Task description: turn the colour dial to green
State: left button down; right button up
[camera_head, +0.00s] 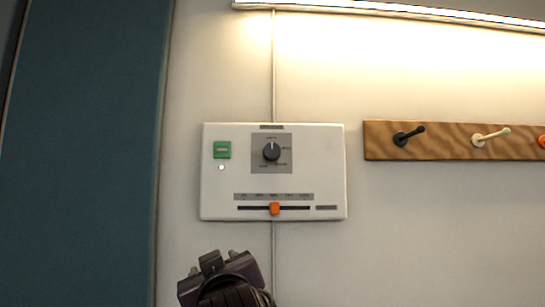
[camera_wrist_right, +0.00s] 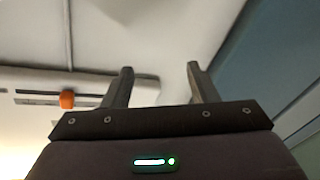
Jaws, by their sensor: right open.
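The dial (camera_head: 271,151) is a round black knob on a grey square plate, in the upper middle of a white wall panel (camera_head: 215,203). Its white pointer mark points about straight up, toward the top label; the small labels around it are too small to read. My right gripper (camera_head: 212,263) is below the panel's lower left part in the head view, apart from the dial. In the right wrist view the two fingers of the right gripper (camera_wrist_right: 161,70) are spread with nothing between them; the dial is not visible there. My left gripper is not in view.
The panel also has a green switch (camera_head: 222,150), a small white light (camera_head: 221,168) and an orange slider (camera_head: 275,208), which shows in the right wrist view (camera_wrist_right: 67,99). A wooden hook rail (camera_head: 450,143) is at right. A blue-green panel (camera_head: 80,150) stands at left.

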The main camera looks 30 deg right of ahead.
aim_at(272, 155)
jog(key=s+d+r+m+t+h, duration=0.1)
jog(key=s+d+r+m+h, duration=0.2)
jog(key=r, duration=0.5)
jog(key=s+d+r+m+t+h, duration=0.1)
jog(key=s+d+r+m+h, duration=0.1)
jog(key=s+d+r, duration=0.45)
jog(key=shift+h, duration=0.4)
jog(key=w+r+p, duration=0.1)
jog(key=w+p, duration=0.1)
jog(key=w+r+p, duration=0.3)
jog(key=w, duration=0.1)
jog(key=shift+w+r+p, duration=0.3)
jog(key=shift+r+p, duration=0.05)
jog(key=shift+p, duration=0.05)
jog(key=shift+w+d+r+p, duration=0.1)
jog(key=shift+w+d+p, duration=0.3)
jog(key=shift+w, duration=0.15)
